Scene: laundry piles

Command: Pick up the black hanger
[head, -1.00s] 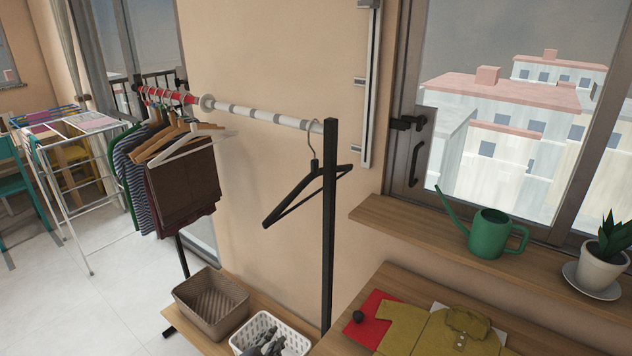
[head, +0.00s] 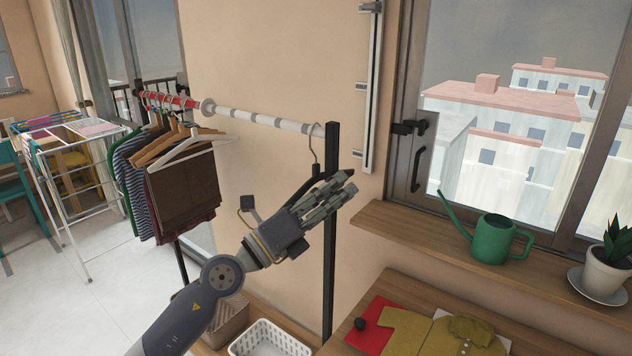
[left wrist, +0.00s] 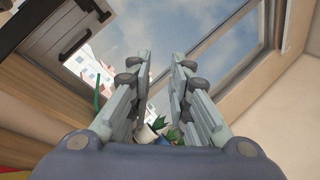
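The black hanger (head: 314,152) hangs by its hook at the right end of the rail, beside the black post. In the head view its hook shows, and most of its body is hidden behind my left gripper (head: 347,184). The left gripper is raised in front of the hanger and the post, fingers pointing up and right. In the left wrist view the left gripper (left wrist: 163,62) has its two fingers apart, with window and sky showing between them. No hanger is visible between them there. Whether it touches the hanger cannot be told. My right gripper is not in view.
The rail (head: 255,117) carries clothes and a white hanger (head: 190,143) to the left. The black post (head: 330,255) stands close to the gripper. A white basket (head: 265,338) is below. A green watering can (head: 492,238) and potted plant (head: 603,270) stand on the sill.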

